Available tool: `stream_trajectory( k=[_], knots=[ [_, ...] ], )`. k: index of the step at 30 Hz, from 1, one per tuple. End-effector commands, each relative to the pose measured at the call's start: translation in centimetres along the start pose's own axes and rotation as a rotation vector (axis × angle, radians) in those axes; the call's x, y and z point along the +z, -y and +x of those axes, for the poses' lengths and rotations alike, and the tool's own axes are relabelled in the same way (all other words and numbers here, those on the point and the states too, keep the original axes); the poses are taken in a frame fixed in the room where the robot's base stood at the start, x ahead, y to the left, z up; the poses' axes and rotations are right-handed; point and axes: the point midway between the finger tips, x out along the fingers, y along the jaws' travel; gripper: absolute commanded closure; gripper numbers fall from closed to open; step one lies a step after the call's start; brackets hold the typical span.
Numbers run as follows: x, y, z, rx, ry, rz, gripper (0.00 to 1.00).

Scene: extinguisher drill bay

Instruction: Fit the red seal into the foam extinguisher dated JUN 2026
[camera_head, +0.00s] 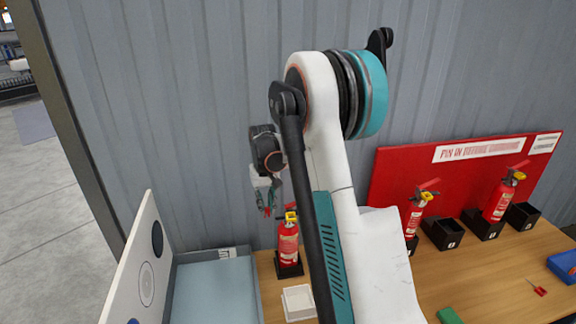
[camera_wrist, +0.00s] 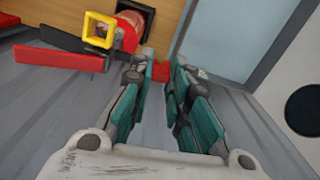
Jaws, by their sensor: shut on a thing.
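My gripper (camera_head: 265,208) is shut on a small red piece, which looks like the red seal (camera_wrist: 161,71), between its fingertips. It hangs in the air just above and left of the nearest red extinguisher (camera_head: 288,246), apart from it. That extinguisher stands upright in a black holder and has a yellow part at its top. In the wrist view its yellow square loop (camera_wrist: 99,28) and red levers (camera_wrist: 70,52) lie left of the fingertips. Two more extinguishers (camera_head: 413,216) (camera_head: 498,199) stand at right. I cannot read type or date on any.
Black bins (camera_head: 442,234) stand by the right extinguishers, before a red board (camera_head: 440,170). A small red piece (camera_head: 537,288), a blue box (camera_head: 564,265), a green block (camera_head: 449,315) and a white tray (camera_head: 297,302) are on the wooden bench (camera_head: 480,275). A corrugated wall (camera_head: 190,120) stands behind.

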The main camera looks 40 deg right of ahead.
Motion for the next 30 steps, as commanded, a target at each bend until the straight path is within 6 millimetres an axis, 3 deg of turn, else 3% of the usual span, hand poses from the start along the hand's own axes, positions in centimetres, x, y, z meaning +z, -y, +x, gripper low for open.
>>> stream_trajectory(
  k=[1, 3, 12, 20, 30],
  knots=[
    [-0.6, -1.3, -1.7, 0.0, 0.0, 0.02, 1.0],
    [-1.4, -2.8, -2.8, 0.0, 0.0, 0.044, 1.0],
    [-3.5, -7.6, -5.7, 0.0, 0.0, 0.116, 1.0],
    [-3.9, -8.6, -5.8, 0.0, 0.0, 0.13, 1.0],
    [-3.9, -8.6, -3.7, 0.0, 0.0, 0.129, 1.0]
  ],
)
